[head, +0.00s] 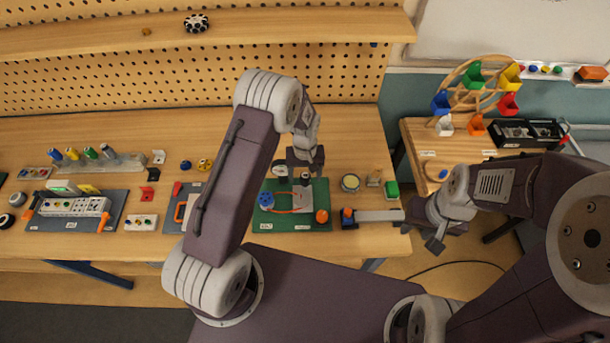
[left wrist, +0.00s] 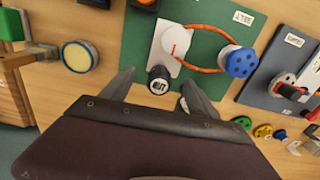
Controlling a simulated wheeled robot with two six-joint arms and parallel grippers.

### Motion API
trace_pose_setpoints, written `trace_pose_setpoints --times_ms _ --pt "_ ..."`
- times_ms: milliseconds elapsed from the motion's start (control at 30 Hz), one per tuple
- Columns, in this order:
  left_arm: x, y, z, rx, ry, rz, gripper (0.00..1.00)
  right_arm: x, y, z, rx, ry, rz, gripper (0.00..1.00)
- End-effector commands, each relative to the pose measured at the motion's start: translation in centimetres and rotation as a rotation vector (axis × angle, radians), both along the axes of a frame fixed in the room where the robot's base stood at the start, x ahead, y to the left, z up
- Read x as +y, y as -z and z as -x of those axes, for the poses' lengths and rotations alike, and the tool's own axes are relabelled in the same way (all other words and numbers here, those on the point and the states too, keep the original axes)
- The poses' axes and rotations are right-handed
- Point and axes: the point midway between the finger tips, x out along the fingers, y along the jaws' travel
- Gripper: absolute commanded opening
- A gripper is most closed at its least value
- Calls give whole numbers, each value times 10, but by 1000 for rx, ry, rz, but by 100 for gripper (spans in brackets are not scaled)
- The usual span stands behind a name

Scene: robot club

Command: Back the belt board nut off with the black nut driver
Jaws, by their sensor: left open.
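The green belt board (head: 262,221) lies on the bench, with a blue pulley (head: 266,200), an orange belt and a pale plate. In the left wrist view the belt (left wrist: 208,27) loops between a white round part (left wrist: 176,41) and the blue pulley (left wrist: 240,62). A black round-ended piece with a white label, apparently the black nut driver (left wrist: 158,82), stands at the plate's edge. My left gripper (head: 304,176) is above the board, its fingers (left wrist: 158,88) apart on either side of the driver. The nut is hidden. My right gripper (head: 428,236) hangs beyond the bench's right end; its jaw gap is unclear.
A yellow-topped round tin (head: 350,182) and a green block (head: 391,188) stand right of the board. A grey bar fixture (head: 378,216) lies at the bench's right edge. A rack of coloured drivers (head: 100,163) is at the left. A side table (head: 408,140) stands at the right.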

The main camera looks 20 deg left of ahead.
Motion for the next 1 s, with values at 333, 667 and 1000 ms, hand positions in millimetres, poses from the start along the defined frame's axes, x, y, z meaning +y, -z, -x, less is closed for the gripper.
trace_pose_setpoints --times_ms 333,667,1000 --pt "0 -29 0 0 0 0 69 0 -23 0 0 0 0 36" --pt "0 -36 0 0 0 0 69 0 -27 0 0 0 0 36" --pt "0 -36 0 1 0 0 95 0 -27 0 0 0 0 36"
